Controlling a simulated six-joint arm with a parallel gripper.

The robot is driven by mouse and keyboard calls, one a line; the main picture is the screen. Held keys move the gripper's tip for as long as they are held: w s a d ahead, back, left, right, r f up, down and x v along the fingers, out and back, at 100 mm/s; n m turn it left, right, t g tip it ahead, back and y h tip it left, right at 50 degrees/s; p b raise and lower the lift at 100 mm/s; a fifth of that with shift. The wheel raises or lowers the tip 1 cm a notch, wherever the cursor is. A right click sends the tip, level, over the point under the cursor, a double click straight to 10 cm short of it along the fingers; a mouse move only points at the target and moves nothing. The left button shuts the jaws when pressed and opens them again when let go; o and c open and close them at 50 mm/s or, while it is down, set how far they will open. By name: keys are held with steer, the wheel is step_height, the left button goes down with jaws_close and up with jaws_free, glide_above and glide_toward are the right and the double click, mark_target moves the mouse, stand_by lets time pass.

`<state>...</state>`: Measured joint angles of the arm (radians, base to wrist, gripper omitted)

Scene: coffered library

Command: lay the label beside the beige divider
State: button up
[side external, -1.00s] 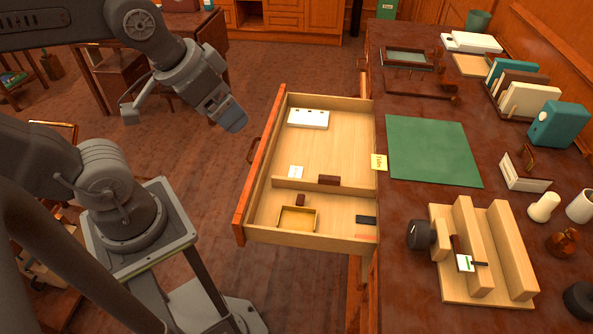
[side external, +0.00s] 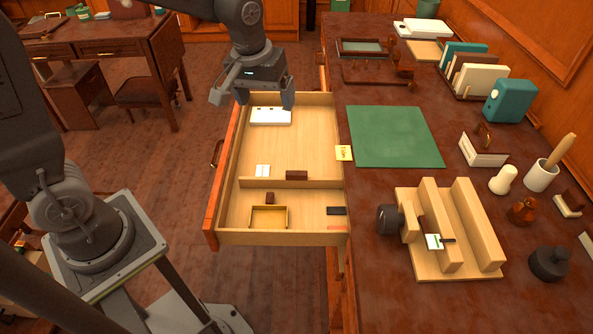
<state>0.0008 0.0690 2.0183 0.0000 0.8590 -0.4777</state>
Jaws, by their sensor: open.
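No single label is certain. A small white card (side external: 263,170) lies in the open drawer, just behind its light beige wooden divider (side external: 325,184). A yellow note with dark marks (side external: 344,153) is at the drawer's right edge. A white tag with green (side external: 433,241) is on the wooden rack (side external: 460,276). A cream upright panel (side external: 482,80) stands among coloured ones at the desk's back right. My gripper (side external: 255,98) is open, fingers pointing down, above the drawer's far left part, near a white block with dark dots (side external: 270,116). I see nothing between its fingers.
The drawer's front compartment holds a yellow tray (side external: 268,217), a brown block (side external: 269,197) and a black piece (side external: 336,211). Another brown block (side external: 297,175) is at the divider. The drawer's back floor is mostly bare. A green mat (side external: 395,136) lies clear on the desk.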

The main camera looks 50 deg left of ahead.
mark_target(297, 172)
steer(key=w+f+n+g, duration=0.1)
steer(key=w+f+n, duration=0.1)
steer(key=w+f, duration=0.35)
steer(key=w+f+n+g, duration=0.1)
steer(key=w+f+n, duration=0.15)
steer(key=f, duration=0.55)
steer(key=shift+m, duration=0.45)
steer(key=f, duration=1.3)
steer(key=shift+w+f, duration=0.2)
steer(key=shift+f, duration=0.15)
steer(key=c, duration=1.3)
steer(key=shift+w+a, duration=0.35)
steer(key=o, duration=1.3)
steer(key=shift+r, duration=0.1)
step_height(297, 172, up, 14)
